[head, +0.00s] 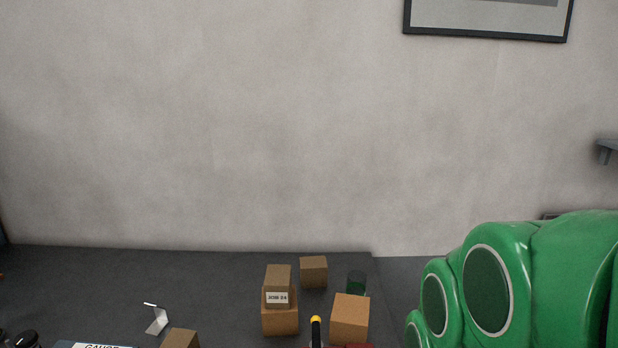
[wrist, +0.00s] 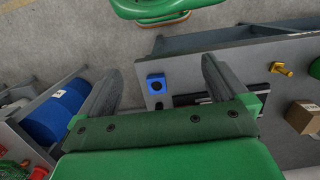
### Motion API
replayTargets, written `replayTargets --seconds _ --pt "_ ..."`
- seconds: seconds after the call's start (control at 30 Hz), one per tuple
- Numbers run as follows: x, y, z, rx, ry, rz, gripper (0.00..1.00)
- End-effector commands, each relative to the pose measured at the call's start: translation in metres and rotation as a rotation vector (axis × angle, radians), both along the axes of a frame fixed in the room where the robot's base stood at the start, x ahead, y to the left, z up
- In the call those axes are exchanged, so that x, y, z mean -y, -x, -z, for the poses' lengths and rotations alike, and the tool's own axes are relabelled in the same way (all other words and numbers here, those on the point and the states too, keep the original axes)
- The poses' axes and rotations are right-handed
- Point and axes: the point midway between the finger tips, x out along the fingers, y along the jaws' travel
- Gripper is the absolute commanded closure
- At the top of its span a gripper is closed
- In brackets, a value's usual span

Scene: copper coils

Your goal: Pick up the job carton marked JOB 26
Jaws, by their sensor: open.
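A small brown carton (head: 278,283) with a white label is in the head view, low and right of the left half's middle. In the head view the gripper is not seen. A brown carton (wrist: 304,117) shows at the wrist view's right edge; I cannot tell which carton it is.
Other plain cartons stand nearby on the dark table (head: 210,290): one behind (head: 313,271), one to the right (head: 349,318). A dark green cylinder (head: 356,283) stands behind the latter. A blue block (wrist: 157,84) and a blue drum (wrist: 58,110) show in the wrist view.

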Motion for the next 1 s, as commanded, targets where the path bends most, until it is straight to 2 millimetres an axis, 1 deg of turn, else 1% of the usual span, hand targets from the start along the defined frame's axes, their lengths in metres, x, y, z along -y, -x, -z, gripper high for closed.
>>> replayTargets --seconds 0.03,0.17,0.5,0.6,0.67,0.77,1.0 --pt "0.0 0.004 0.001 -0.002 -0.001 0.003 0.0" --pt "0.001 0.006 0.002 -0.005 -0.001 0.004 0.0" --pt "0.0 0.006 0.002 -0.005 -0.001 0.003 0.0" --pt "-0.001 0.002 0.001 -0.006 -0.008 -0.001 0.0" --pt "-0.003 -0.004 -0.001 -0.008 -0.018 -0.006 0.0" --pt "-0.008 -0.022 -0.008 -0.006 -0.043 -0.025 0.0" --pt "-0.026 -0.077 -0.023 -0.006 -0.129 -0.087 0.0"
